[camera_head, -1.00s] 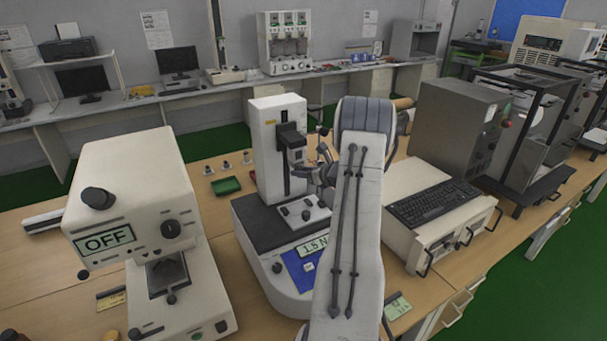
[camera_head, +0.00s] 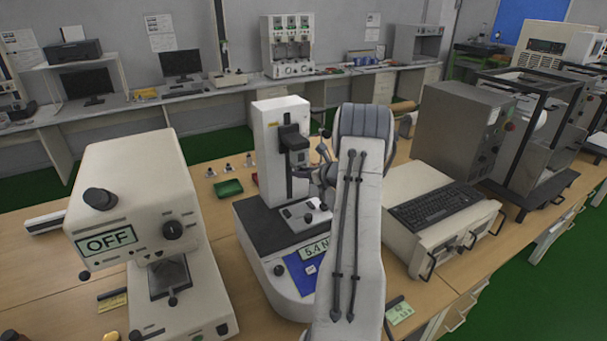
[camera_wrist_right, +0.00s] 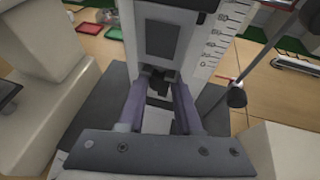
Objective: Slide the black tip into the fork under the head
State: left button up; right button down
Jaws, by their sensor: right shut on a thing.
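The white test stand (camera_head: 281,117) has a black head (camera_head: 292,140) on its column. The head also shows in the wrist view (camera_wrist_right: 160,38). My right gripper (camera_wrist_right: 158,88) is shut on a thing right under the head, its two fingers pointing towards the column. A small black piece (camera_wrist_right: 157,80) shows between the fingertips; I cannot tell the black tip from the fork there, or whether they are joined. In the head view my right arm partly hides the gripper (camera_head: 318,174). The stand's display (camera_head: 315,250) reads about 5.4 N. My left gripper is not in view.
A machine marked OFF (camera_head: 130,215) stands close on the left. Several small tips (camera_head: 228,167) and a green tray (camera_head: 228,188) lie on the bench behind. A thin lever with a dark knob (camera_wrist_right: 237,97) is right of the fingers. A keyboard (camera_head: 434,203) lies on a box at right.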

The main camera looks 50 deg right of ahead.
jog(key=shift+w+r+b, duration=0.15)
jog(key=shift+r+b, duration=0.15)
jog(key=shift+r, duration=0.05)
jog(key=shift+d+r, duration=0.1)
dwell(0.5)
jog(key=c, duration=0.5)
grip_release()
jog(key=shift+f, duration=0.2)
jog(key=b+v, duration=0.4)
jog(key=v, duration=0.6)
jog(key=shift+s+r, duration=0.2)
jog(key=shift+s, duration=0.05)
